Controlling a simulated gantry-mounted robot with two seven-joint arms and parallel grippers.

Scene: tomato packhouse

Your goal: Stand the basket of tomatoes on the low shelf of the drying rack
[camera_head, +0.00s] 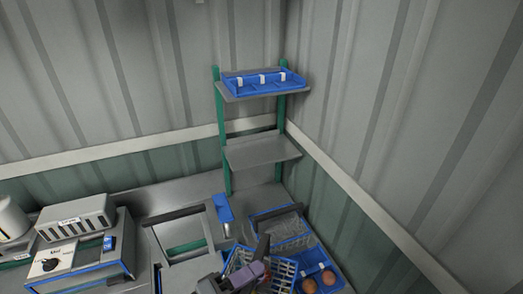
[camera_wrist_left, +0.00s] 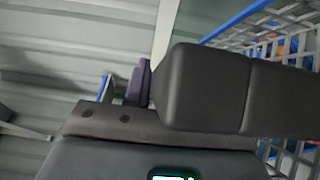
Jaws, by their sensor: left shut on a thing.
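The basket (camera_head: 284,273), with a blue rim and pale lattice walls, is at the bottom edge of the head view, partly hidden by my gripper. In the left wrist view the basket (camera_wrist_left: 285,30) fills the right side, with orange-red spots behind its lattice. My left gripper (camera_head: 258,272), with dark and purple fingers, is shut on the basket's edge. The drying rack has green posts (camera_head: 222,125) and stands in the corner. Its low shelf (camera_head: 262,152) is bare grey. My right gripper is not in view.
A blue divided tray (camera_head: 262,82) sits on the rack's upper shelf. A blue-rimmed clear crate (camera_head: 283,222) and a blue tray (camera_head: 338,279) with round reddish things are below the rack. A grey machine with a dial (camera_head: 75,262) stands at left. Corrugated walls close the corner.

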